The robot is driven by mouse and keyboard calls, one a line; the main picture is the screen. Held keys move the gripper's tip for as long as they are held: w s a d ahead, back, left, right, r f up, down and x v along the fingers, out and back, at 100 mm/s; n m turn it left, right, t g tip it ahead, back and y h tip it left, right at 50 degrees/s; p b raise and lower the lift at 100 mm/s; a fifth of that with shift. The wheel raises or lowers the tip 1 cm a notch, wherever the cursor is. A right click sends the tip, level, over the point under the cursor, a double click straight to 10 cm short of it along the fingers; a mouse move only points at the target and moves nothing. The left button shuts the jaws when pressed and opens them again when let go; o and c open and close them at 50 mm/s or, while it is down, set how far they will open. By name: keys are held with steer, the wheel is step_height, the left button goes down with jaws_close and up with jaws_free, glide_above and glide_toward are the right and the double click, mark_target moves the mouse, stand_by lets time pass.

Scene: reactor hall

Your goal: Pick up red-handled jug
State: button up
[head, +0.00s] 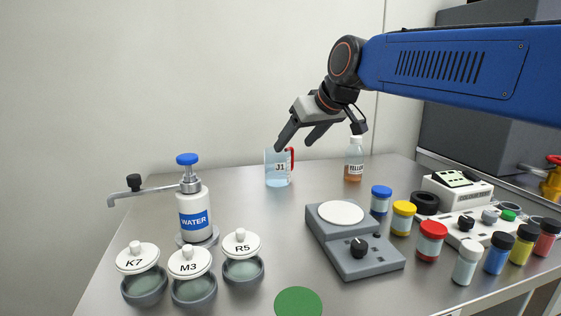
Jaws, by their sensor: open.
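The red-handled jug (277,170) is clear, holds bluish liquid and is marked "J1". It stands upright at the back middle of the metal table in the head view, with its red handle (291,160) on the right side. My gripper (295,147) is open and empty. Its fingers point down and left, and in the picture they lie just above and right of the jug. One fingertip overlaps the jug's rim area in the picture. I cannot tell whether it touches the jug or the handle.
A bottle of orange-brown liquid (354,162) stands right of the jug. A hotplate (362,262) is in front. A water dispenser (193,210) and lidded dishes (188,262) are at left. Several capped jars (431,245) line the right.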

mark_target(279, 161)
steer(key=x, duration=1.2)
steer(key=shift+w, duration=0.4)
steer(key=shift+w+r+x, duration=0.1)
steer(key=shift+x, duration=1.25)
steer(key=shift+w+r+x, duration=0.1)
steer(key=shift+x, duration=1.3)
steer(key=shift+c, duration=0.2)
steer(key=c, duration=0.8)
